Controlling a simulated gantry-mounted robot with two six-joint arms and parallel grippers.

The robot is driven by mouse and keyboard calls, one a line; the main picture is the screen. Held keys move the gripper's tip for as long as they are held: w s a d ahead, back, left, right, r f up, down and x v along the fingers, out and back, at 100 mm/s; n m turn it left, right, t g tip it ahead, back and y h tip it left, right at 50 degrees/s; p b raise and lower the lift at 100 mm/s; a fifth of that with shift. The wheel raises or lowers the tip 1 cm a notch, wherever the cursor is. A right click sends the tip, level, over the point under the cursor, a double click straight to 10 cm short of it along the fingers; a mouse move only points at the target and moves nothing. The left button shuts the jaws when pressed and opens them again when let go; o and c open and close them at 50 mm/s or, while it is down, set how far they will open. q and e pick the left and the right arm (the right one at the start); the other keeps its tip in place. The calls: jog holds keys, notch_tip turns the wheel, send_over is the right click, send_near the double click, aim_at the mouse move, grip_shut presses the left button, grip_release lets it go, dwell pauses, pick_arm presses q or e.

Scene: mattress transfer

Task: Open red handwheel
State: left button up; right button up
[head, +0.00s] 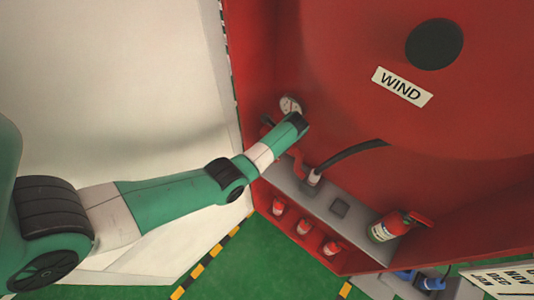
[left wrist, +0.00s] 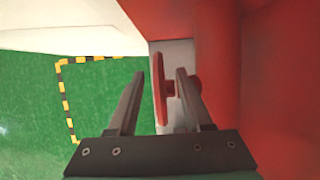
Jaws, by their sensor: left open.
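The right finger passes in front of the hub. I cannot tell whether either finger touches the wheel. In the head view my left arm reaches in from the left to the red housing and hides the fingers. A red part (head: 266,120) beside the arm's end may be the wheel. My right gripper is not in view.
A round gauge (head: 290,105) sits just above my arm's end. A grey ledge (head: 285,178) runs below, with a black hose (head: 350,153) joining it. A pale wall is at left, above green floor (head: 245,262).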

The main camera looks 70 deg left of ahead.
pick_arm(q)
jog(key=x, duration=0.2)
jog(key=shift+s+a+f, duration=0.1)
jog(key=shift+f, duration=0.15)
grip_shut()
